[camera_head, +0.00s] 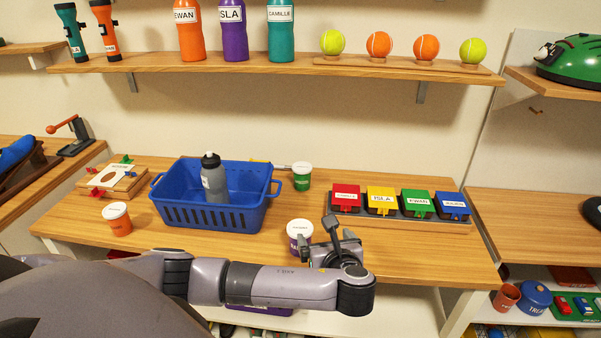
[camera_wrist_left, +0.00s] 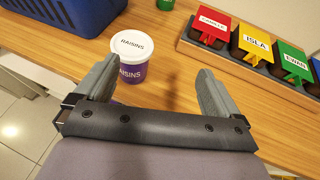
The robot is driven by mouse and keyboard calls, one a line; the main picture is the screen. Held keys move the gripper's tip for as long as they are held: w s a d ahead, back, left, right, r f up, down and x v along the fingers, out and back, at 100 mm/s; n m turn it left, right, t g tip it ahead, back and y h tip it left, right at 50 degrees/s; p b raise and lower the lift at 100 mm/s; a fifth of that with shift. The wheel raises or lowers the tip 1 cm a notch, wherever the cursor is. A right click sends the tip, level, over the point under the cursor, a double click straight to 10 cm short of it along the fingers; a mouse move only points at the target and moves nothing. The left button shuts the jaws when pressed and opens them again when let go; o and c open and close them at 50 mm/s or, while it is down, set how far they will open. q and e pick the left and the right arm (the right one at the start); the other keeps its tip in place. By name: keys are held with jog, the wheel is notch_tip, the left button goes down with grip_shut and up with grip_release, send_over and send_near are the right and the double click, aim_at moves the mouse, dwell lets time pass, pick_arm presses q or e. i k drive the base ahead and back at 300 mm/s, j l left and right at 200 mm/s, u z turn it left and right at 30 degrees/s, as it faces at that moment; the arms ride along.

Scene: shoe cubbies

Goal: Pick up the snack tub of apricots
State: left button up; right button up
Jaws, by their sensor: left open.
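Three snack tubs with white lids stand on the wooden table. An orange tub (camera_head: 118,222) is left of the blue basket; its lid text is too small to read. A green tub (camera_head: 302,178) is behind the basket's right side. A purple tub (camera_head: 299,237) stands near the front edge; in the wrist view this purple tub (camera_wrist_left: 131,72) reads RAISINS. No label reading apricots is legible. My left gripper (camera_head: 320,238) is open and empty beside the purple tub. In the wrist view the left gripper's fingers (camera_wrist_left: 157,68) are spread, with the purple tub beyond the left finger. My right gripper is out of view.
The blue basket (camera_head: 180,212) holds a grey bottle (camera_head: 213,180) and stands between the orange and green tubs. A tray of coloured labelled boxes (camera_head: 400,216) is at the right. A wooden frame (camera_head: 118,181) lies back left. A shelf (camera_head: 230,62) hangs above the table.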

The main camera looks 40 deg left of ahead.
aim_at(302, 171)
jog(key=i+j, duration=0.4)
jog(key=j, duration=0.25)
jog(key=i+j, duration=0.15)
jog(key=j, duration=0.15)
